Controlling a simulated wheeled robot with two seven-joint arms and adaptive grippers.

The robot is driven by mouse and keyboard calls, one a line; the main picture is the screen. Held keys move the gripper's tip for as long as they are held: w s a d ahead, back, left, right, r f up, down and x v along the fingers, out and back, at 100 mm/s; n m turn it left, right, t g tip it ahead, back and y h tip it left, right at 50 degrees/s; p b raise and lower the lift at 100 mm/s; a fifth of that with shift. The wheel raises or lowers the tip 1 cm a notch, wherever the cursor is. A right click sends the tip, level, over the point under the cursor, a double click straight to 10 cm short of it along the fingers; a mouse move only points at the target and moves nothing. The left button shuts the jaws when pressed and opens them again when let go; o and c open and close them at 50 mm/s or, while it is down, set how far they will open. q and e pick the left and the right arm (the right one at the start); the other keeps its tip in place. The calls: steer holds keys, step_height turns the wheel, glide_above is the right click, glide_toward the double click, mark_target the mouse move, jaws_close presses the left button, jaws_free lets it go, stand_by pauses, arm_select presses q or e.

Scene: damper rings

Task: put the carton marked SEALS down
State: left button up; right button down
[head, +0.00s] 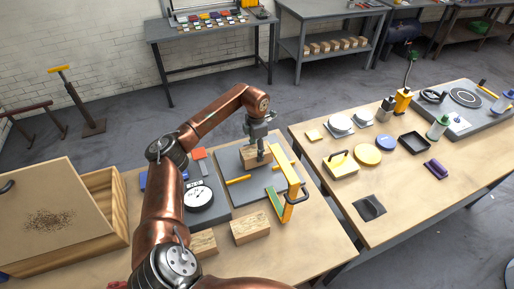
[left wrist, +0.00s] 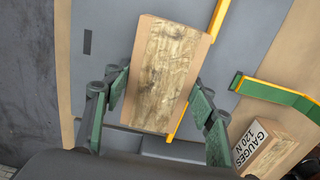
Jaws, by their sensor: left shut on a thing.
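My left gripper (head: 256,150) is shut on a wood-grained carton (head: 250,161), over the grey plate (head: 237,189) on the left table. In the left wrist view the carton (left wrist: 168,70) sits between the green-padded fingers (left wrist: 160,108). No marking shows on its visible faces, so I cannot read SEALS on it. I cannot tell whether its underside touches the plate. Two similar cartons lie at the table's front: one on the right (head: 250,228) and one partly behind my arm (head: 204,243). A carton marked GAUGES 120 N (left wrist: 266,146) shows in the left wrist view. My right gripper is not in view.
A yellow and green frame (head: 289,193) stands at the plate's right side, close to the held carton. A round dial gauge (head: 199,196) is left of the plate. A wooden box with a sloped board (head: 50,215) stands at far left. A gap separates the right table (head: 325,205).

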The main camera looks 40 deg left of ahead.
arm_select(q)
steer(key=shift+f, duration=0.1)
steer(key=shift+f, duration=0.2)
steer(key=shift+f+b, duration=0.3)
steer(key=shift+f, duration=0.25)
steer(key=shift+f, duration=0.25)
stand_by(0.6)
steer(key=o, duration=1.4)
steer(key=shift+o, duration=1.1)
steer(key=shift+f, duration=0.1)
